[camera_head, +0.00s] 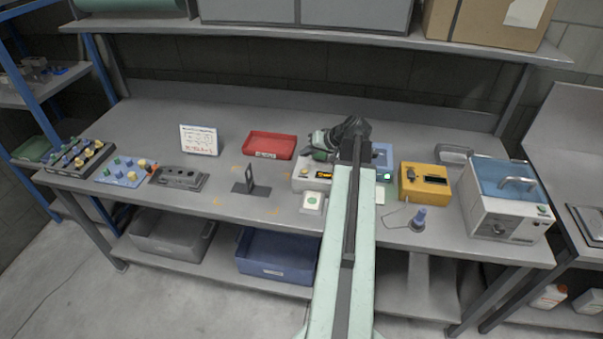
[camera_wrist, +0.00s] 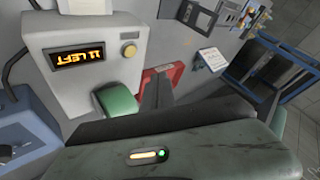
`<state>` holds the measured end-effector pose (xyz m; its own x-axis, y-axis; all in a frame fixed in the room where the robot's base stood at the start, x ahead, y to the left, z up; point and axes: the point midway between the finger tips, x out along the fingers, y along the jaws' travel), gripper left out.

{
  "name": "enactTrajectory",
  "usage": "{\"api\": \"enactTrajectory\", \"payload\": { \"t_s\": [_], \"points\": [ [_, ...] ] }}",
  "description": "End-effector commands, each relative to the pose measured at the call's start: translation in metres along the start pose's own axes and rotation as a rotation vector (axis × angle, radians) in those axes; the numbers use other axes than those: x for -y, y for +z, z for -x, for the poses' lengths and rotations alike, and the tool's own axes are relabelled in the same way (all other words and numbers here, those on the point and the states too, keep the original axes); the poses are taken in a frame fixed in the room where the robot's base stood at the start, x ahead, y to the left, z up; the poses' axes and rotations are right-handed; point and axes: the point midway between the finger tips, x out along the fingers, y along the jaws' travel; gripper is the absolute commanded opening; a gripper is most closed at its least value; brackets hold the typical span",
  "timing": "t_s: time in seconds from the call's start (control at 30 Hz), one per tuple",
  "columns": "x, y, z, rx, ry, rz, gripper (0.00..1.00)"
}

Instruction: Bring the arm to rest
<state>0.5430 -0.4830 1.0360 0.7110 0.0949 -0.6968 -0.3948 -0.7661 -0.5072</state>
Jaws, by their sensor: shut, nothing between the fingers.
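My arm reaches forward over the workbench (camera_head: 225,118) in the head view, with my gripper (camera_head: 309,149) at its far end, above a pale device (camera_head: 302,184). In the wrist view my gripper (camera_wrist: 158,86) shows two dark fingers close together, with nothing between them. The pale device also shows in the wrist view (camera_wrist: 60,33), with an orange lit display, a round yellowish button and a green rounded part (camera_wrist: 115,101) just left of the fingers. I cannot tell whether my gripper touches the device. My arm hides part of the bench.
A red tray (camera_head: 271,145), a dark upright bracket (camera_head: 250,181) and a white sign (camera_head: 199,140) stand left of my arm. A yellow box (camera_head: 425,182), a blue-tipped tool (camera_head: 418,220) and a white blue-lidded machine (camera_head: 503,205) stand right. A shelf (camera_head: 330,38) runs above the bench.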

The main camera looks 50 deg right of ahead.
Motion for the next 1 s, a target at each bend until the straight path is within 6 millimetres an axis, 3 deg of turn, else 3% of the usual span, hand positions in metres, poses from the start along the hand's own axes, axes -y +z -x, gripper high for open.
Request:
{"api": "enactTrajectory", "payload": {
  "t_s": [0.43,0.53,0.57,0.67,0.77,0.87,1.0],
  "points": [
    [0.001,0.000,0.000,0.001,-0.001,0.001,0.00],
    [0.017,0.001,-0.011,0.015,-0.015,0.021,0.00],
    [0.028,0.002,-0.019,0.025,-0.025,0.034,0.00],
    [0.087,0.012,-0.055,0.076,-0.077,0.104,0.00],
    [0.164,0.038,-0.094,0.147,-0.135,0.200,0.00],
    [0.237,0.080,-0.127,0.237,-0.168,0.316,0.00],
    [0.324,0.160,-0.155,0.390,-0.174,0.480,0.00]
  ]
}}
